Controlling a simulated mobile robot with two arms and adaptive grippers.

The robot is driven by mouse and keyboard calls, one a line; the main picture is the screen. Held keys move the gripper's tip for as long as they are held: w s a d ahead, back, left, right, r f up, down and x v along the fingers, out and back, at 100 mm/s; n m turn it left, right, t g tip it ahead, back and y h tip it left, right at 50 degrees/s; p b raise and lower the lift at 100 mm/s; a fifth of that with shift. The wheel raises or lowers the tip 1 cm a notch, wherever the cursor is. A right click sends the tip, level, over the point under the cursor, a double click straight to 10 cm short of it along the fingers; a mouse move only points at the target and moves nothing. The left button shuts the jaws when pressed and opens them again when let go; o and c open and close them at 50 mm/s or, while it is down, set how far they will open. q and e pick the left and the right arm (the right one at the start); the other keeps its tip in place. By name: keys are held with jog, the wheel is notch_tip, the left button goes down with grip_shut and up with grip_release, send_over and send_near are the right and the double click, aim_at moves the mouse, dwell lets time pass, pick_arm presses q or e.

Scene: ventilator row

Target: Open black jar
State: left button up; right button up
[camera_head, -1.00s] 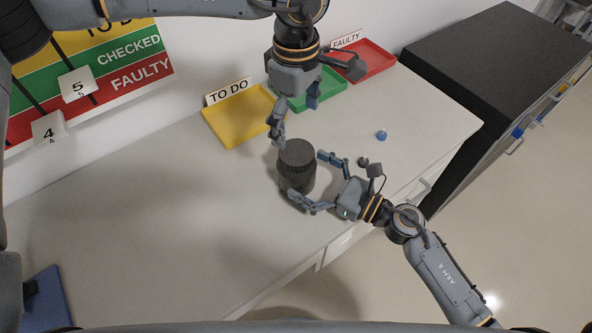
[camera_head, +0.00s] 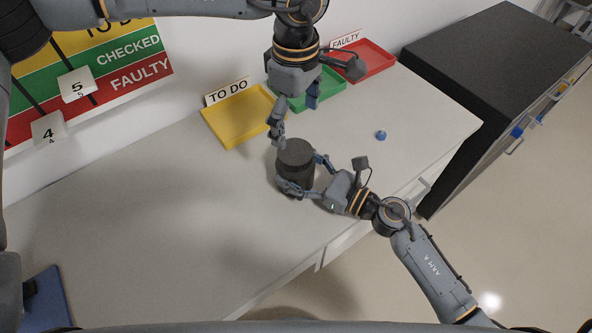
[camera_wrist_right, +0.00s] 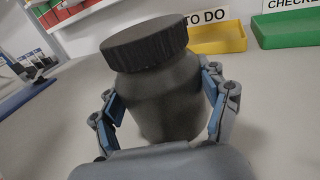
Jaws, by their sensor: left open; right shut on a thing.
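The black jar (camera_head: 296,160) stands upright on the light table with its ridged lid (camera_head: 296,152) on top. It also fills the middle of the right wrist view (camera_wrist_right: 158,95), where the lid (camera_wrist_right: 145,42) sits on the wider body. My right gripper (camera_head: 303,175) is shut on the jar's body from the right, one finger on each side below the lid. Its blue finger pads also show in the right wrist view (camera_wrist_right: 162,92). My left gripper (camera_head: 295,117) is open and empty, pointing down above and behind the jar, with its fingers apart.
Yellow (camera_head: 238,117), green (camera_head: 322,92) and red (camera_head: 372,62) trays line the wall behind. A small blue object (camera_head: 381,135) lies to the right. A dark cabinet (camera_head: 490,70) stands beyond the table's right end. The table left of the jar is clear.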

aim_at(295, 151)
grip_shut()
pick_arm(q)
jog(key=m, duration=0.5)
jog(key=shift+s+d, duration=0.15)
jog(key=shift+d, duration=0.05)
jog(key=m, duration=1.2)
jog(key=shift+w+a, duration=0.2)
jog(key=shift+a, duration=0.05)
jog(key=shift+f+m, duration=0.45)
jog(key=shift+m, duration=0.05)
jog(key=shift+f, duration=3.55)
